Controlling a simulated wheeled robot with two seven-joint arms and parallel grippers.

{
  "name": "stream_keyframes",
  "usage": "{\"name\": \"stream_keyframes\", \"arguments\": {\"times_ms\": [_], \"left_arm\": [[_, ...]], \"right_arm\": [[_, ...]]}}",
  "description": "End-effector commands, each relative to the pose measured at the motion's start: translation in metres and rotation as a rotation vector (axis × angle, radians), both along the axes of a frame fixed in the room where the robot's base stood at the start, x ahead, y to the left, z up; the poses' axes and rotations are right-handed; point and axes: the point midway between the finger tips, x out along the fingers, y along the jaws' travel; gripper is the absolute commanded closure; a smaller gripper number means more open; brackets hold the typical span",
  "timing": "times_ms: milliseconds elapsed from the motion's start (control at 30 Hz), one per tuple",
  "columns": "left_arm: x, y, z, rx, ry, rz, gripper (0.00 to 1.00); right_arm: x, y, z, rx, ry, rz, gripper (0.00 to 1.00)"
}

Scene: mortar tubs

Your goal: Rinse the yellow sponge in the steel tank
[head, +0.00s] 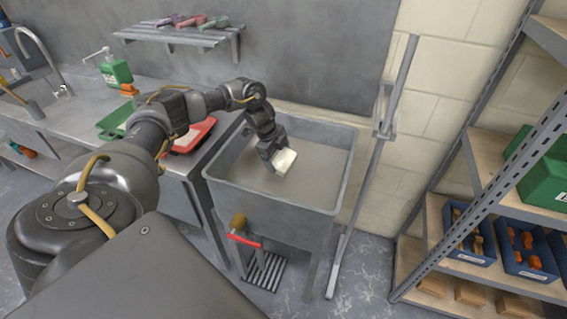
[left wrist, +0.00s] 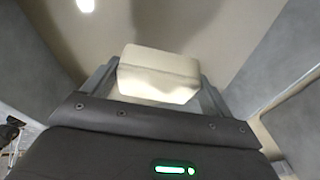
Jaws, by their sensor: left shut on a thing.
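The sponge (head: 286,160) is a pale cream block. My left gripper (head: 277,153) reaches down inside the steel tank (head: 270,208) and is shut on it. In the left wrist view the sponge (left wrist: 158,72) sits between the two fingers of the gripper (left wrist: 157,90), with its top part sticking out past them. The tank is a grey, open-topped, square tub on legs. Its inside is smooth and grey-brown; I cannot tell how high any water stands, or whether the sponge touches it. My right gripper is not in view.
A red tray (head: 198,137) and a green tray (head: 112,122) lie on the counter left of the tank. A grey upright post (head: 384,125) stands at the tank's right. A shelving rack (head: 490,145) with bins stands farther right. A red-handled valve (head: 243,240) is on the tank's front.

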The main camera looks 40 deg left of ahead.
Motion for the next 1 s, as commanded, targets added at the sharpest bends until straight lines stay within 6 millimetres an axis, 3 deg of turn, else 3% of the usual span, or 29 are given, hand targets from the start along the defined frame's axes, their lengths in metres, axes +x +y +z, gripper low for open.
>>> {"name": "stream_keyframes", "arguments": {"times_ms": [1000], "left_arm": [[0.0,0.0,0.092,0.0,-0.001,0.0,0.33]], "right_arm": [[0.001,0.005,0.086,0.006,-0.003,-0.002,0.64]]}}
